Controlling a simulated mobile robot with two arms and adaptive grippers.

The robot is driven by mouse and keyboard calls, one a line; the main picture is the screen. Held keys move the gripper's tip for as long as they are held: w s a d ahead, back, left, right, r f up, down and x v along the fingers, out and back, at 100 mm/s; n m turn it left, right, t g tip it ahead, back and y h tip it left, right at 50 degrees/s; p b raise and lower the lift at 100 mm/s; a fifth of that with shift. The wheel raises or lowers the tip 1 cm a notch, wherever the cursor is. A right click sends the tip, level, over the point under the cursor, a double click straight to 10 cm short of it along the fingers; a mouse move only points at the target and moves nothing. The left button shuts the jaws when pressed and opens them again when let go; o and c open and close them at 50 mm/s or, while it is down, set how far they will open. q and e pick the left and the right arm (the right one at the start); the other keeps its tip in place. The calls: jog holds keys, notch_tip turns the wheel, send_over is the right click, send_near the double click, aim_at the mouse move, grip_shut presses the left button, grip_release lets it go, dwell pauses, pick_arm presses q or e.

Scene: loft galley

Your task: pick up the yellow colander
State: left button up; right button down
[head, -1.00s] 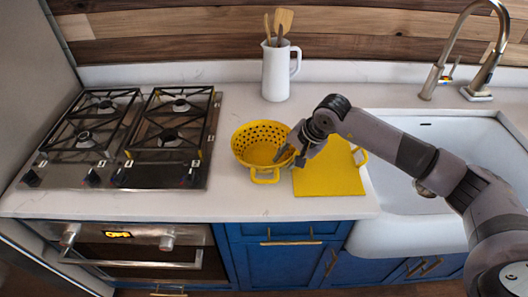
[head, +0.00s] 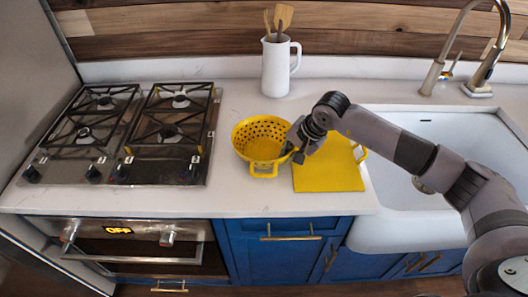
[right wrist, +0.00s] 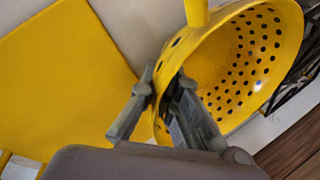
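The yellow colander (head: 256,150) sits upright on the white counter, left of the yellow cutting board. One of its loop handles faces the counter's front edge. My right gripper (head: 293,155) is at the colander's right rim. In the right wrist view, the colander (right wrist: 255,75) fills the upper right. My right gripper (right wrist: 165,80) has one finger outside the wall and one inside, and the fingers are closed on the wall near a handle. The fingertips partly hide the rim. My left gripper is not in view.
A yellow cutting board (head: 328,172) lies under my right arm. The gas cooktop (head: 130,150) is to the left. A white utensil jug (head: 276,68) stands behind. The white sink (head: 400,205) is to the right. The counter between cooktop and colander is clear.

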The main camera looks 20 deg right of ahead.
jog(key=shift+r, duration=0.1)
dwell(0.3)
jog(key=shift+w+r+b, duration=0.1)
jog(key=shift+r+b, duration=0.2)
jog(key=shift+r, duration=0.3)
notch_tip(320, 180, up, 19)
jog(key=b, duration=0.4)
jog(key=shift+f, duration=0.2)
